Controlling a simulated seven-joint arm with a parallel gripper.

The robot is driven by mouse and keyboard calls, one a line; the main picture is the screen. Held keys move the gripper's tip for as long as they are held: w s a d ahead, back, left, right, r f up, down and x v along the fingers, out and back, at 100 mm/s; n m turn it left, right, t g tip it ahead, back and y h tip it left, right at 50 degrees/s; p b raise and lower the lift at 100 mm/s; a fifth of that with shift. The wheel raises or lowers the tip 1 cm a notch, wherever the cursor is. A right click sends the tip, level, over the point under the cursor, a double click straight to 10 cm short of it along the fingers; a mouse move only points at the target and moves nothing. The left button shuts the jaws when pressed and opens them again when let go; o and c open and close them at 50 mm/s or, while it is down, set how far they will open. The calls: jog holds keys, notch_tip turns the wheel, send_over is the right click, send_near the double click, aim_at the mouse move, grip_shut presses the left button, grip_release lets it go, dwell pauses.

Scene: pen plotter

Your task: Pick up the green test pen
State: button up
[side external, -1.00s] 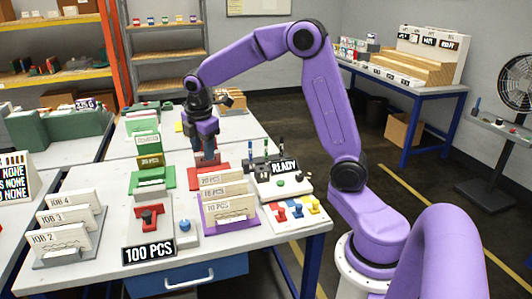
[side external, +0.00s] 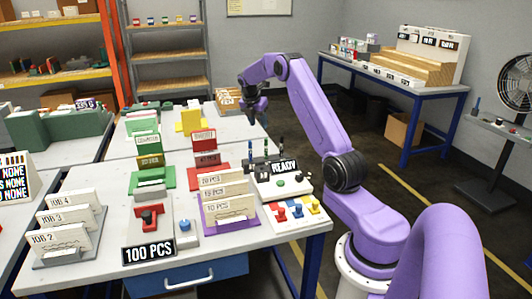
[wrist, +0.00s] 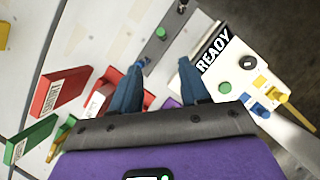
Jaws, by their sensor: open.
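The green test pen shows in the wrist view as a round green top (wrist: 160,33) in the middle of a grey rack (wrist: 151,48). In the side external view it is the middle one of three upright pens (side external: 266,145). A blue pen (wrist: 142,62) and a black pen (wrist: 182,5) stand either side of it. My gripper (side external: 252,121) is above and behind the rack in the side external view. Its two blue fingers also show in the wrist view (wrist: 160,66), open and apart, with the green top ahead of the gap. It holds nothing.
Red and purple card stands (side external: 205,141) are to the left. The right table edge is close by.

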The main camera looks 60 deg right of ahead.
aim_at(266, 145)
jog(key=shift+s+x, duration=0.2)
jog(key=shift+x, duration=7.45)
grip_shut()
